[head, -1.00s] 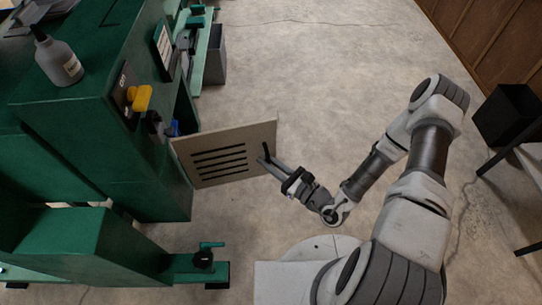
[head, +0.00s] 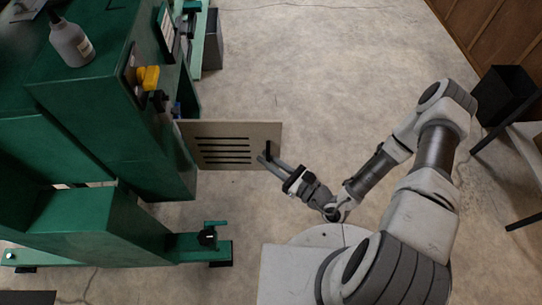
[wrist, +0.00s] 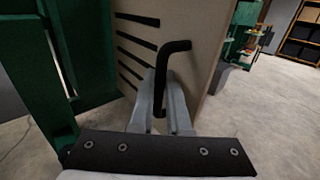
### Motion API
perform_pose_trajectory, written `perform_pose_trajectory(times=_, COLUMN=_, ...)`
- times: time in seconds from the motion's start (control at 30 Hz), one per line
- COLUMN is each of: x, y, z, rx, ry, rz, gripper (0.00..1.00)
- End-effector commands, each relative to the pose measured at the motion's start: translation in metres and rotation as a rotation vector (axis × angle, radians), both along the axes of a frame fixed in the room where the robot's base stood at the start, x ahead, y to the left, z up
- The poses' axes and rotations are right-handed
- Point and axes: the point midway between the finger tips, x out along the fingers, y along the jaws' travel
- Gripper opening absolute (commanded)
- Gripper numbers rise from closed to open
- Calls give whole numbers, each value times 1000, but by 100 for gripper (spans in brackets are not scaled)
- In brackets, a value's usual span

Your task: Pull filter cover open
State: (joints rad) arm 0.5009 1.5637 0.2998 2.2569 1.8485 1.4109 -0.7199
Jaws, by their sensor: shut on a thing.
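The filter cover (head: 228,145) is a beige panel with several dark slots, swung out from the side of the green machine (head: 110,110). It stands open, its left edge at the machine. My gripper (head: 264,160) is at the cover's right end, shut on its black handle (head: 268,150). In the wrist view, the fingers (wrist: 160,98) close around the bent black handle (wrist: 172,62), and the slotted face of the cover (wrist: 198,35) rises behind it. The hinge is not clearly visible.
A green foot (head: 180,246) sticks out at the lower left. A black bin (head: 500,95) stands at right. The floor beyond the cover is clear.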

Motion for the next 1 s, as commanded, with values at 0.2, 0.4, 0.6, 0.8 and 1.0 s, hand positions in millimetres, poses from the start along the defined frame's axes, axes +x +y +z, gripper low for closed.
perform_pose_trajectory(times=0.2, x=-2, y=2, z=0, rx=1, ry=0, rz=4, gripper=0)
perform_pose_trajectory(times=0.4, x=-1, y=2, z=0, rx=1, ry=-1, rz=4, gripper=0)
perform_pose_trajectory(times=0.6, x=-1, y=1, z=0, rx=1, ry=-1, rz=3, gripper=27)
perform_pose_trajectory(times=0.8, x=-1, y=1, z=0, rx=1, ry=-1, rz=2, gripper=27)
perform_pose_trajectory(times=1.0, x=0, y=-1, z=0, rx=-1, ry=-1, rz=2, gripper=27)
